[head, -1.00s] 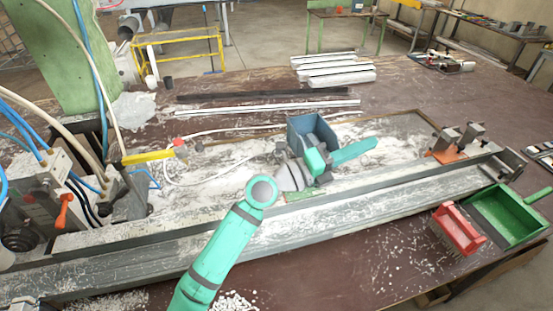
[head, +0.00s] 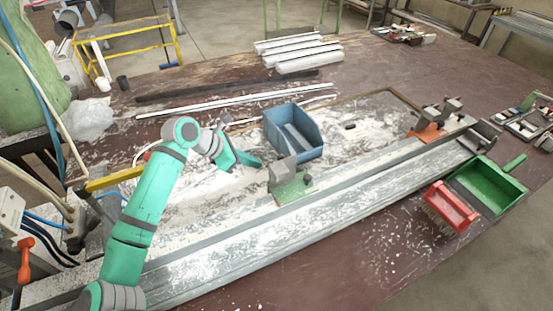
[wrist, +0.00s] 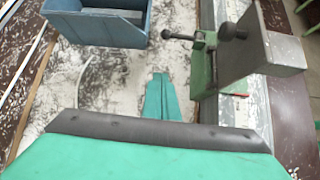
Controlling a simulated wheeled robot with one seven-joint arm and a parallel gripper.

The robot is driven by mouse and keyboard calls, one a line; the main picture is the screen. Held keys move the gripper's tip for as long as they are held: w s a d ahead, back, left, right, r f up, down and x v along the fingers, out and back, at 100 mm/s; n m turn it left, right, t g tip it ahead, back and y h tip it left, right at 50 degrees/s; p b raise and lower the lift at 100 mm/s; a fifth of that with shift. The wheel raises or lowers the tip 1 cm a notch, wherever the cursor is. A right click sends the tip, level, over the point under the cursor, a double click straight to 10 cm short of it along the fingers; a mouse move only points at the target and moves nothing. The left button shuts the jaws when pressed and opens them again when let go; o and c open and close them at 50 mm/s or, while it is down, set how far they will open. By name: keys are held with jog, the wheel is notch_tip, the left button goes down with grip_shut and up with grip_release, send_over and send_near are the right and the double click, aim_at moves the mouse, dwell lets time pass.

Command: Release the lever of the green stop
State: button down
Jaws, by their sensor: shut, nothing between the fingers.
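The green stop (head: 292,190) sits on the long metal rail (head: 365,160), near the middle of the bench, with a grey block on it. In the wrist view the green stop (wrist: 203,70) is at the upper right. Its lever (wrist: 205,36) is a dark rod with a round knob at each end, lying roughly crosswise in that picture. My gripper (head: 250,160) is left of the stop, over the dusty bench, apart from the stop. In the wrist view my gripper (wrist: 161,82) shows its fingers together and empty, left of the stop and lever.
A blue bin (head: 309,150) stands just behind the stop, close to my gripper. An orange stop (head: 428,134) is on the rail's far right. A red brush (head: 450,207) and green dustpan (head: 510,188) lie front right. White profiles (head: 300,50) lie at the back.

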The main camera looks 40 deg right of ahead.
jog(key=s+d+f, duration=0.2)
jog(key=d+f, duration=0.1)
jog(key=d, duration=0.5)
jog(key=shift+s+d+f, duration=0.15)
jog(key=shift+s+f, duration=0.2)
jog(key=shift+s, duration=0.05)
jog(key=shift+r, duration=0.15)
dwell(0.5)
jog(key=shift+w+r+m+t, duration=0.15)
jog(key=shift+r+m+t, duration=0.15)
jog(key=shift+t, duration=0.2)
